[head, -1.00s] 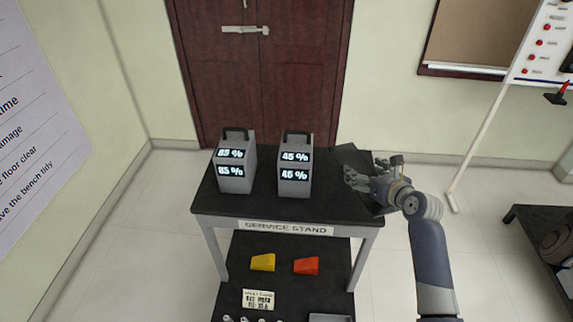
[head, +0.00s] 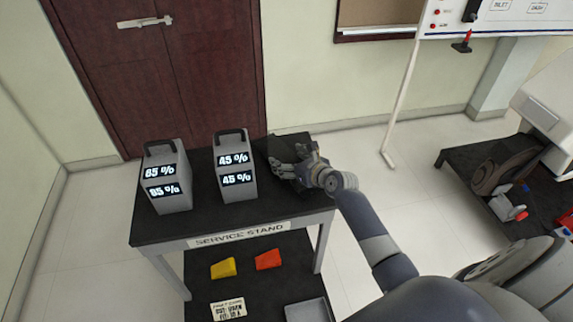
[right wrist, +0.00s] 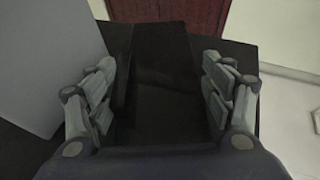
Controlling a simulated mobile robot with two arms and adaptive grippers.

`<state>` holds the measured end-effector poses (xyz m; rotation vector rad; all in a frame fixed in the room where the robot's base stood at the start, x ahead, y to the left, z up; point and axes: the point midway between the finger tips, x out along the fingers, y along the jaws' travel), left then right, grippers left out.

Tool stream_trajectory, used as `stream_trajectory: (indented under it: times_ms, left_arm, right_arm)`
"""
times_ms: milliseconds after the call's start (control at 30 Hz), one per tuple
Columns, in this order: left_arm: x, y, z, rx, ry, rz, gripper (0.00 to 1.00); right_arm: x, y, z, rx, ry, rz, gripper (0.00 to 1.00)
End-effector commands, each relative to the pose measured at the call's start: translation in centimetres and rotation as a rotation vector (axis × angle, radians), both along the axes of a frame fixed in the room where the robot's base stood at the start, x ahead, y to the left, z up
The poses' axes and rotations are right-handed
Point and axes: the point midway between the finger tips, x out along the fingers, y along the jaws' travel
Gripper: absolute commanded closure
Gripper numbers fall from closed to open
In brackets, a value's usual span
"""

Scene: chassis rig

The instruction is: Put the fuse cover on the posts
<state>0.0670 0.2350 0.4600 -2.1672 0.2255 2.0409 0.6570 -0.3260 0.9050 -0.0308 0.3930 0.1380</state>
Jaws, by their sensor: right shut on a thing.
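A dark, nearly black piece, which looks like the fuse cover (head: 291,142), is at the right end of the service stand's top. In the right wrist view the dark cover (right wrist: 163,75) fills the space between the two fingers. My right gripper (head: 283,168) is shut on it, with the fingers set wide apart by its width. Its dark colour blends with the stand top, so I cannot tell whether it touches the surface. I cannot make out the posts. My left gripper is not in view.
Two grey battery boxes (head: 166,180) (head: 236,168) stand on the black-topped service stand (head: 190,228). Yellow (head: 223,268) and red (head: 268,260) pieces lie on its lower shelf. A dark bench (head: 465,160) at right bears a wheel-like part (head: 500,168).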

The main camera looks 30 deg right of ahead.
Motion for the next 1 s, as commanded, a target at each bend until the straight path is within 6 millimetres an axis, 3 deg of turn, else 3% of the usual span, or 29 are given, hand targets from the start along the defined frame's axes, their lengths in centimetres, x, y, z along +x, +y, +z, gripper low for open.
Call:
stream_trajectory:
  times_ms: [100, 300, 533, 567, 633, 1000]
  left_arm:
    - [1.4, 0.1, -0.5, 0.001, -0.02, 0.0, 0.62]
    - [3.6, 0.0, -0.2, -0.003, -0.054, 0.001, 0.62]
    - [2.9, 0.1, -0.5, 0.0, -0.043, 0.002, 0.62]
    - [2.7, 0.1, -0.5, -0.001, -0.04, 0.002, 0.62]
    - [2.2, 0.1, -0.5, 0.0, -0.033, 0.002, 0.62]
    - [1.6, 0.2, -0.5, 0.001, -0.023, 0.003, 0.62]
  right_arm:
    - [0.0, 0.0, -1.7, -0.002, 0.0, 0.001, 0.58]
    - [0.1, 0.0, -2.0, -0.001, -0.003, -0.001, 0.58]
    - [0.0, 0.0, -2.4, 0.001, -0.002, 0.0, 0.58]
    - [0.0, 0.0, -2.4, 0.0, 0.0, 0.0, 0.19]
    - [0.0, 0.0, -2.4, 0.0, 0.001, 0.0, 0.05]
    - [0.0, 0.0, -2.3, -0.001, 0.001, 0.0, 0.05]
